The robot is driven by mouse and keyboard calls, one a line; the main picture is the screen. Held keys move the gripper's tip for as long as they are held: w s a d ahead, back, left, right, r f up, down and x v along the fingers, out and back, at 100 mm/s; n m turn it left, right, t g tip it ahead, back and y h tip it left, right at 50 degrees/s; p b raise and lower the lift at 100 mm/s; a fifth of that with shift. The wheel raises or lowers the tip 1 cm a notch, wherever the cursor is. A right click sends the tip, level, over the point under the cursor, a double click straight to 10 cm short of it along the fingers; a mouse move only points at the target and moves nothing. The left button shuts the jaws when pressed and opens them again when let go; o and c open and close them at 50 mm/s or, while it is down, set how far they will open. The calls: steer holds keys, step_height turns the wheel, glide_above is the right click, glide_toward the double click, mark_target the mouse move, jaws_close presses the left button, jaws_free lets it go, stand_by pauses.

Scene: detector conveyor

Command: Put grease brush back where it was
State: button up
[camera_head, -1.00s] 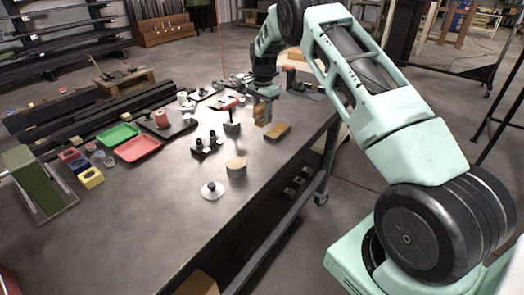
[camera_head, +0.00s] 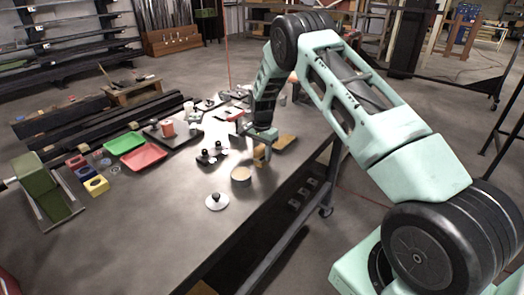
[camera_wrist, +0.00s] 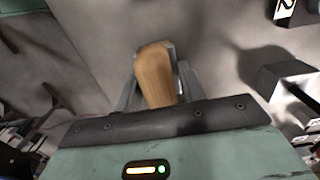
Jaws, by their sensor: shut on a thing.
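The grease brush shows as a tan wooden piece (camera_head: 261,155) under my gripper (camera_head: 262,141) in the head view, above the right part of the table. In the wrist view its rounded wooden handle (camera_wrist: 154,75) stands between the fingers of my gripper (camera_wrist: 157,88), which is shut on it. The brush's bristles cannot be made out. A flat tan block (camera_head: 286,143) lies on the table just behind and to the right of the brush. Whether the brush touches the table cannot be told.
A round tin (camera_head: 241,175) stands close in front of the gripper, with a white disc with a black knob (camera_head: 217,201) nearer. Black knobbed parts (camera_head: 212,156) lie to the left. Red (camera_head: 143,158) and green (camera_head: 125,143) trays sit farther left. The front table is clear.

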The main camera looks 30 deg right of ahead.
steer(key=shift+f, duration=0.3)
steer(key=shift+f, duration=0.2)
steer(key=o, duration=0.9)
